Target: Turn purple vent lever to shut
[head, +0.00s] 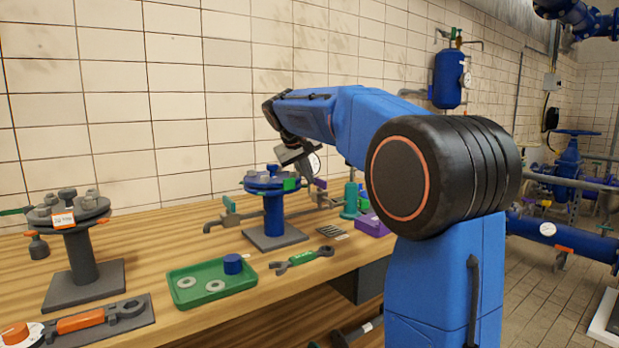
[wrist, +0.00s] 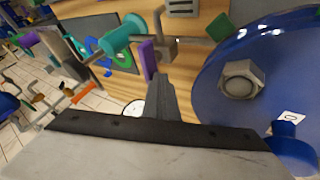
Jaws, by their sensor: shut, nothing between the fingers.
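The purple vent lever (wrist: 147,60) shows in the wrist view as a short flat bar, close to a grey pipe fitting and just past my fingertips. In the head view it is a small purple piece (head: 320,183) right of the blue pipe stand (head: 273,215). My gripper (head: 297,156) is above the right side of that stand's flange. In the wrist view my gripper (wrist: 161,88) is shut and empty, its fingers beside the lever. I cannot tell whether they touch it. My arm hides part of the area behind it.
The blue flange (wrist: 225,80) with a large nut is close at the right of the wrist view.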

